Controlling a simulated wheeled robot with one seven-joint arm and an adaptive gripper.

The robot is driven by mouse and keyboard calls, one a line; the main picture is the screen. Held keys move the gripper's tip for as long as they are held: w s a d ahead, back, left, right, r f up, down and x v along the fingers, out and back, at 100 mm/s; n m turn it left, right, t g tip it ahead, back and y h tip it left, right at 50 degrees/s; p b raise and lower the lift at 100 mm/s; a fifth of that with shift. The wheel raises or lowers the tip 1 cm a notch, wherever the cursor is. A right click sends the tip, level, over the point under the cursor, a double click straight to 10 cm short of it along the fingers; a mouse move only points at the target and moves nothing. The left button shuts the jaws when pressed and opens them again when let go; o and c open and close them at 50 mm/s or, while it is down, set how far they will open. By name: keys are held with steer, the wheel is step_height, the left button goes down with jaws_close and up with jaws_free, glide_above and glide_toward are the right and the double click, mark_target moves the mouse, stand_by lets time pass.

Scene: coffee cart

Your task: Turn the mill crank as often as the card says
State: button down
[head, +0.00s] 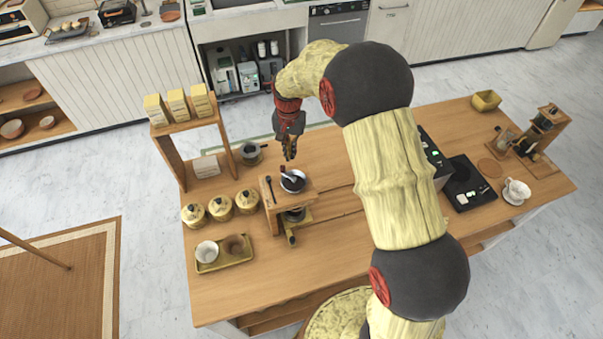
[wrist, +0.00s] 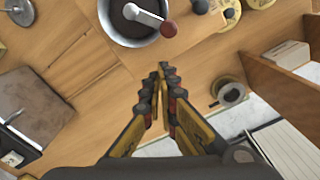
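The mill (head: 270,207) stands on the wooden counter, left of centre in the head view, with a dark round hopper (head: 293,181) on top. In the wrist view the hopper (wrist: 122,31) is at the top edge, partly cut off. A silver crank arm lies across it and ends in a red knob (wrist: 168,28). My gripper (head: 290,157) is above and behind the mill in the head view. In the wrist view its fingertips (wrist: 163,70) meet, apart from the knob, with nothing between them.
Several gold canisters (head: 220,206) and a tray (head: 238,263) with cups stand left of the mill. A small pot (head: 251,153) is behind it. The shelf (head: 170,163) rises at the left. A dark scale (head: 466,182) and white cup (head: 516,190) are at the right.

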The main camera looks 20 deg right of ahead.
steer(key=shift+s+d+r, duration=0.1)
steer(key=shift+s+r, duration=0.1)
steer(key=shift+s, duration=0.3)
steer(key=shift+s+r, duration=0.15)
steer(key=shift+s, duration=0.75)
steer(key=shift+d+f, duration=0.1)
steer(key=shift+d, duration=0.1)
steer(key=shift+s+d, duration=0.1)
steer(key=shift+s, duration=0.1)
steer(key=shift+s+d+r, duration=0.1)
steer(key=shift+s+r, duration=0.05)
steer(key=shift+s, duration=0.35)
steer(key=shift+s+d+r, duration=0.1)
steer(key=shift+s+r, duration=0.05)
steer(key=shift+s, duration=0.35)
steer(key=shift+s+d, duration=0.15)
steer(key=shift+s, duration=0.6)
steer(key=shift+d, duration=0.1)
